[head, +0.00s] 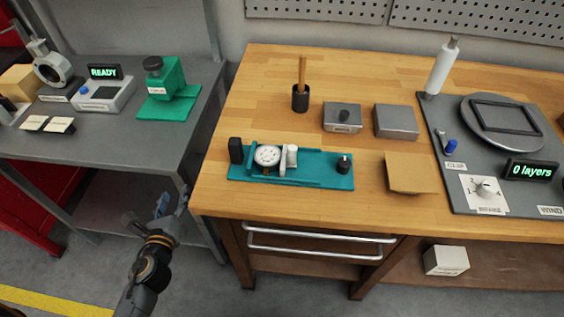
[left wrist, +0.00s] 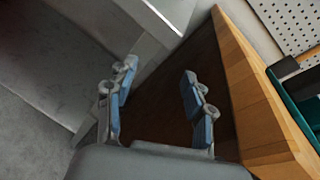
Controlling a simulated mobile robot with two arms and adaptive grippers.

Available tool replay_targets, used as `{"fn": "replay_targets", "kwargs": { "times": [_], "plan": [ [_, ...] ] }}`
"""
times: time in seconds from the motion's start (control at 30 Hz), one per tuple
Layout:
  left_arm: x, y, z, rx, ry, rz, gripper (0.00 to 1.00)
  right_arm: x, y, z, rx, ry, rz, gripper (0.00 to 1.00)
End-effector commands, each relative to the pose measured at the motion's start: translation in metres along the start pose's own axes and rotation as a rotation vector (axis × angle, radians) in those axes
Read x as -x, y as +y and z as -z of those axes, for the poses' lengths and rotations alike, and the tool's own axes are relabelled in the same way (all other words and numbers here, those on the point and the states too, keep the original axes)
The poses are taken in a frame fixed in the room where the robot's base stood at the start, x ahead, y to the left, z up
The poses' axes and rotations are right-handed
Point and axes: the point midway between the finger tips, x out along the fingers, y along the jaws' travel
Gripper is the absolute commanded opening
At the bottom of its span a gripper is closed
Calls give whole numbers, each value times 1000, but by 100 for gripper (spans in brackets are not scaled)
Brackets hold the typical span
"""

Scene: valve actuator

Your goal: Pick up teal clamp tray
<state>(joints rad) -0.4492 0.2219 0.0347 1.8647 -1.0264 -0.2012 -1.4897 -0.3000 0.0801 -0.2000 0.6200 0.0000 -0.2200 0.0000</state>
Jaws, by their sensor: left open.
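The teal clamp tray (head: 325,172) lies on the wooden bench, left of its middle near the front edge. It bears a round white dial gauge (head: 267,156), a white cylinder, a black block at its left end and a black knob at its right end. A teal edge of it shows at the right of the left wrist view (left wrist: 300,112). My left gripper (head: 170,207) is below and left of the tray, in front of the gap between the tables. In the left wrist view its two blue-padded fingers (left wrist: 156,92) are apart with nothing between them. My right gripper is not in view.
The wooden bench (head: 240,105) has its front edge and drawer handles near my left arm. A grey table (head: 100,145) stands left with a green device (head: 170,95). Behind the tray are a black cup (head: 300,100) and grey boxes (head: 342,118); a tan pad (head: 410,172) lies right.

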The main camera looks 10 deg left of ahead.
Motion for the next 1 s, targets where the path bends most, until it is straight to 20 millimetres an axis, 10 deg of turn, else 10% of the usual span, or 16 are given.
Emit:
{"fn": "replay_targets", "kwargs": {
  "times": [0.13, 0.5, 1.0],
  "plan": [
    [16, -41, -73, -310, -160, 62, 53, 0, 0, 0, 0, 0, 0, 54],
    [89, -179, -62, -387, -181, 190, 53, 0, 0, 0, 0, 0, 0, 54],
    [41, -205, -71, -388, -186, 201, 53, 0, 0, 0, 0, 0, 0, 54]
  ]
}}
